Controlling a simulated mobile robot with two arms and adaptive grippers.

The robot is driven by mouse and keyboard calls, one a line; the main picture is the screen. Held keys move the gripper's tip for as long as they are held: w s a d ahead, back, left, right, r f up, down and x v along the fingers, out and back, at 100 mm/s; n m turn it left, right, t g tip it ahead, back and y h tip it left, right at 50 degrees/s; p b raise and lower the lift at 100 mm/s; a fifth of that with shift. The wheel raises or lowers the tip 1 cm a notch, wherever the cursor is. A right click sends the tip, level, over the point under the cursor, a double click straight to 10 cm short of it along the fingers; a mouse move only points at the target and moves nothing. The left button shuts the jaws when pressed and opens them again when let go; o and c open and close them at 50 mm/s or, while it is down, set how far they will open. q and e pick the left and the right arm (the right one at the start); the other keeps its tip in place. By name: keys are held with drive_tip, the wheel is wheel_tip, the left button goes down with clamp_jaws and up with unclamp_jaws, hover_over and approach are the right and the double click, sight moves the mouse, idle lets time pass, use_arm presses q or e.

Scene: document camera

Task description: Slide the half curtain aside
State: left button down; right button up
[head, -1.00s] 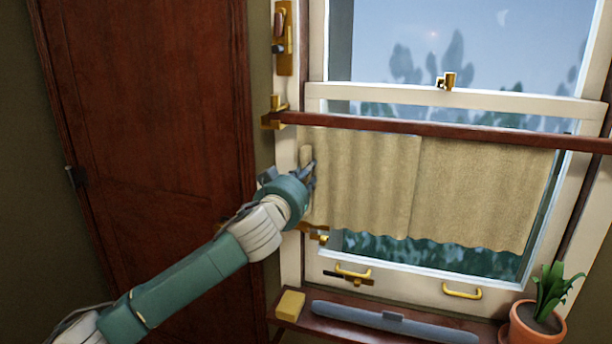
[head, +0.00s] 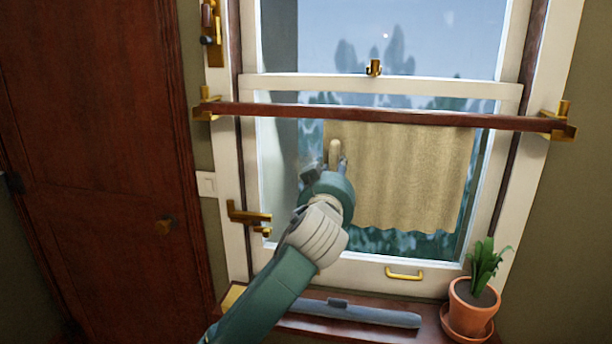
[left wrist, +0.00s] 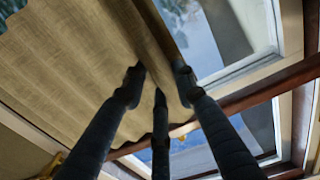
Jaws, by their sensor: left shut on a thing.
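The half curtain (head: 410,180) is tan, wavy cloth hanging from a dark wooden rod (head: 285,111) across the window. It covers the right part of the lower pane, and the left part of the glass is bare. My left gripper (head: 332,165) is shut on the curtain's left edge, below the rod; a fold of cloth shows above the fingers. In the left wrist view, the fingers (left wrist: 158,85) close around the edge of the curtain (left wrist: 65,75), which spreads to the left. My right gripper is not in view.
Brass brackets hold the rod ends, the right one (head: 557,122) in plain view. A brass latch (head: 248,215) sits on the left frame. The sill holds a potted plant (head: 473,300), a grey-blue bar (head: 350,313) and a yellow block (head: 232,297). A brown door (head: 90,140) stands left.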

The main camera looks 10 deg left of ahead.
use_arm(q)
drive_tip(key=d, duration=0.4)
drive_tip(key=shift+s+d+f+b, duration=0.1)
drive_tip(key=shift+d+b, duration=0.2)
drive_tip(key=shift+d, duration=0.25)
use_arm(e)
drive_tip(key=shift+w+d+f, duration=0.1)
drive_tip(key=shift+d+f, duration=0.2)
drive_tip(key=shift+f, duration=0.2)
use_arm(q)
drive_tip(key=c, duration=1.4)
unclamp_jaws()
drive_tip(key=shift+c, duration=0.2)
drive_tip(key=shift+o, duration=0.5)
drive_tip(key=shift+d, duration=0.15)
approach(360, 168)
drive_tip(key=s, duration=0.6)
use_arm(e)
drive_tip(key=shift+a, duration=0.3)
